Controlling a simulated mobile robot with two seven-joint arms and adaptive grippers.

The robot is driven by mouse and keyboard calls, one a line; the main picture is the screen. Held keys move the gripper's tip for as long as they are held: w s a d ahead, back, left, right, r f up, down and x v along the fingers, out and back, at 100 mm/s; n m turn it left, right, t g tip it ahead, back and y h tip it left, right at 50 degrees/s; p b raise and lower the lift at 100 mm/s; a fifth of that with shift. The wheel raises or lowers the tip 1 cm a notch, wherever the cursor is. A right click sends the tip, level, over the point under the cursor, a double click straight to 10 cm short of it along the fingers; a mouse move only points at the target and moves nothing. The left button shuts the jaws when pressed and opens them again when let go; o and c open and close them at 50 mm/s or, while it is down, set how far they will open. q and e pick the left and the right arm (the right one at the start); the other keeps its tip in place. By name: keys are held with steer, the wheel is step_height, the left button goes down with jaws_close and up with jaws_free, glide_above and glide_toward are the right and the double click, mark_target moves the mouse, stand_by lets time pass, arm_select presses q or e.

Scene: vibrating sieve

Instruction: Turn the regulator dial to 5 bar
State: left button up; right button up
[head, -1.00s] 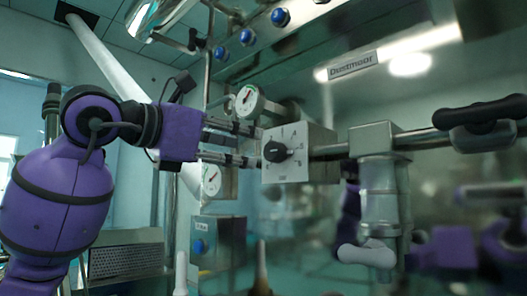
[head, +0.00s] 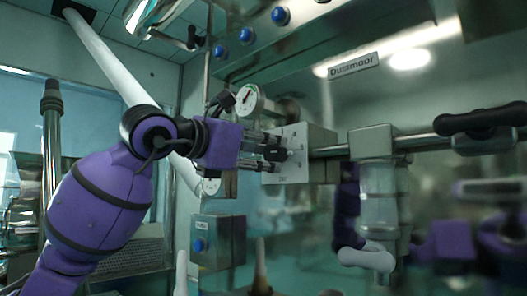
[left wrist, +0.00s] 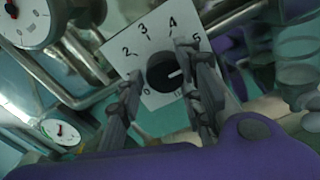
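The regulator dial is a black round knob (head: 281,155) on a square pale plate (head: 292,174) with printed numbers. In the left wrist view the knob (left wrist: 160,77) carries a short white mark pointing right and slightly up, clockwise past the 5. The plate's 2, 3, 4 and 5 show above it. My left gripper (head: 270,152) is at the plate in the head view. In the left wrist view its two fingers (left wrist: 160,88) stand apart, one on each side of the knob; contact is unclear. My right gripper is not clearly in view.
A round pressure gauge (head: 248,98) is above my left gripper, and a second gauge (head: 210,186) is below. A horizontal pipe (head: 330,150) runs right from the regulator to a clear-bowled filter (head: 379,190). A black-handled valve (head: 485,120) is farther right.

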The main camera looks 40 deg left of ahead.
arm_select(q)
steer(key=c, duration=0.6)
steer(key=shift+n, duration=0.6)
steer(key=shift+n+b, duration=0.4)
steer(key=shift+n, duration=0.2)
steer(key=shift+r, duration=0.1)
steer(key=o, duration=1)
steer(key=shift+a, duration=0.1)
steer(key=shift+s, duration=0.15)
steer(key=s, duration=1.1)
steer(key=shift+s+a, duration=0.4)
